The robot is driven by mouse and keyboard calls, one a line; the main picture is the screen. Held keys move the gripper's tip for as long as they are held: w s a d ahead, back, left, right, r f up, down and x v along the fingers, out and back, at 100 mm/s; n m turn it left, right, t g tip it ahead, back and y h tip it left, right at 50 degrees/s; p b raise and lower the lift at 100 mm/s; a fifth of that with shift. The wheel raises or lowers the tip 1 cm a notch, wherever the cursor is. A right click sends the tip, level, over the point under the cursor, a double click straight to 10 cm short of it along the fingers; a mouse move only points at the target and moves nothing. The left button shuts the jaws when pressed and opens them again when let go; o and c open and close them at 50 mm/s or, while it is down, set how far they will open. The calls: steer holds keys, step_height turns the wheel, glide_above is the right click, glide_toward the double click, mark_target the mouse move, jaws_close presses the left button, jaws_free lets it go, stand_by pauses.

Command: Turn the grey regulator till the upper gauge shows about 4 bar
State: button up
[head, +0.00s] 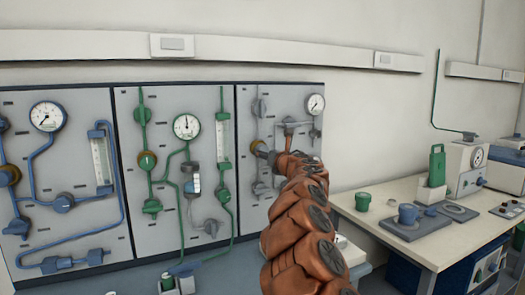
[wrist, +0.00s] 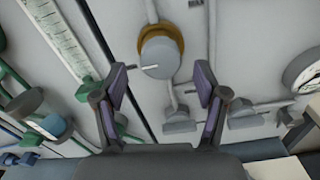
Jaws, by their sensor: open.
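The grey regulator (wrist: 158,55) is a round grey knob with a brass-coloured ring, mounted on the right-hand wall panel. In the head view only a brass part (head: 258,148) of it shows beside my gripper. My gripper (wrist: 161,72) is open. In the wrist view its two fingers stand left and right of the knob's near side, apart from each other. I cannot tell whether either touches the knob. The upper gauge (head: 315,104) is a white dial at the panel's top right, partly cut off in the wrist view (wrist: 305,72). Its reading is too small to tell.
Grey pipes and valves (wrist: 180,118) surround the knob. To the left are the green-piped panel (head: 165,105) and the blue-piped panel (head: 85,225). A bench (head: 380,210) with green and blue vessels stands at the right. My arm hides the panel's lower right.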

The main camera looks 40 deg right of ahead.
steer(key=shift+p+x, duration=0.85)
steer(key=shift+x, duration=1.2)
steer(key=c, duration=1.2)
steer(key=shift+o, duration=0.2)
